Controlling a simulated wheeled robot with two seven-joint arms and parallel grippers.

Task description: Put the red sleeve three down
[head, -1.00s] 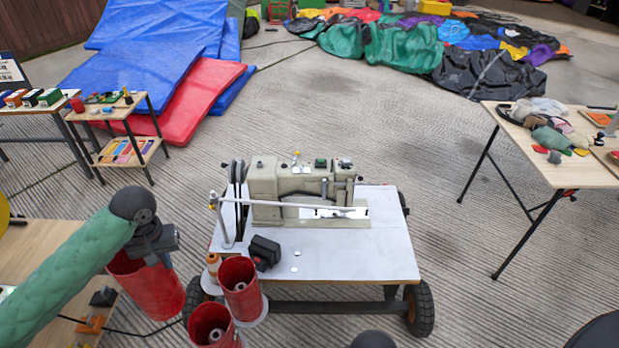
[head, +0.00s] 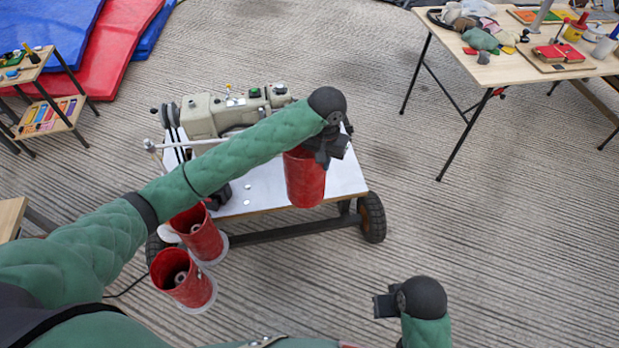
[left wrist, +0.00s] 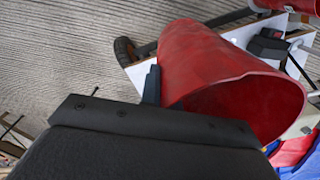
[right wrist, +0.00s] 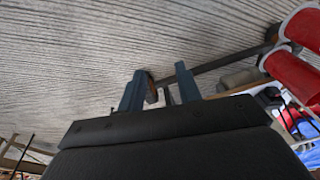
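A red sleeve (head: 305,179) hangs below my left gripper (head: 322,150), which is shut on its upper part. In the head view it shows in front of the right part of the sewing cart's white top. The held sleeve (left wrist: 225,80) also fills the middle of the left wrist view, its open end toward the lower right. Two more red sleeves (head: 198,232) (head: 185,278) stand on round pale discs at the cart's left front corner. My right gripper (head: 385,304) is empty and low at the front; its two fingers (right wrist: 160,92) are apart in the right wrist view.
A sewing machine (head: 215,113) stands on the wheeled cart top (head: 262,187). A wooden table (head: 500,68) with cloths and pots stands at the upper right. A small shelf (head: 45,100) and folded mats (head: 105,50) are at the left. The ribbed floor between is clear.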

